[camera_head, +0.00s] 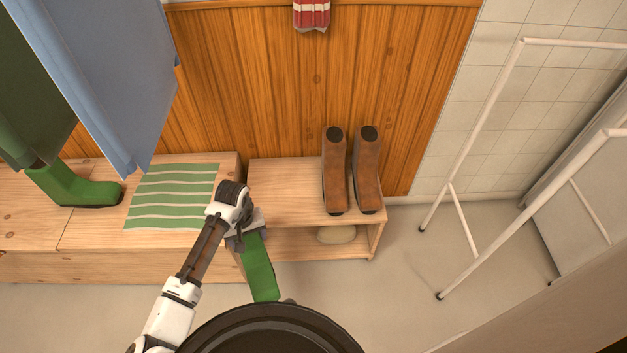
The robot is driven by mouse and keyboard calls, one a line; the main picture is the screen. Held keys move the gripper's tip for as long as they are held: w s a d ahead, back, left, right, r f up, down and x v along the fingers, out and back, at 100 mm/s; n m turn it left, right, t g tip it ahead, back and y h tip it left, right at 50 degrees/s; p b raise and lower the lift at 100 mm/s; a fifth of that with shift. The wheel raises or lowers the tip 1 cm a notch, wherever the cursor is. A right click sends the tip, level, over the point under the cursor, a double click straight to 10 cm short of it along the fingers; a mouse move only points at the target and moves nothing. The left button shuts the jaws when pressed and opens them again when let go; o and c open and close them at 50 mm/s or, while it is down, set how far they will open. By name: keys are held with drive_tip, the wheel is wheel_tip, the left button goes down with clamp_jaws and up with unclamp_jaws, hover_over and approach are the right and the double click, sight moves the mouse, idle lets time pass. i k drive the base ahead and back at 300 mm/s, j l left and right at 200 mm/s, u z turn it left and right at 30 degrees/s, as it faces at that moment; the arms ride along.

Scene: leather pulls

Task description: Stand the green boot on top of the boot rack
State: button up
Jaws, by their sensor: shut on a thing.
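My gripper (246,234) is shut on a green boot (261,270) and holds it in front of the left end of the boot rack. The lower end of the held boot points toward me, and part of it is hidden by a dark round part of my body. The boot rack (285,192) is a low wooden unit with an open shelf below. Its top is bare on the left and middle. A pair of brown boots (335,178) stands at the right end of its top.
A second green boot (72,188) is on the wooden bench (85,232) at left, beside a green striped mat (173,195). Blue cloth (105,70) hangs above. A pale rounded thing (337,235) lies on the rack's lower shelf. A white tube frame (490,105) stands at right.

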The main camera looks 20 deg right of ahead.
sight(264, 189)
drive_tip(key=i+l+u, duration=0.1)
drive_tip(key=l, duration=0.2)
drive_tip(key=i+l+u, duration=0.1)
drive_tip(key=l, duration=0.25)
drive_tip(key=i+l+u, duration=0.2)
drive_tip(key=l, duration=0.45)
drive_tip(key=i, duration=0.15)
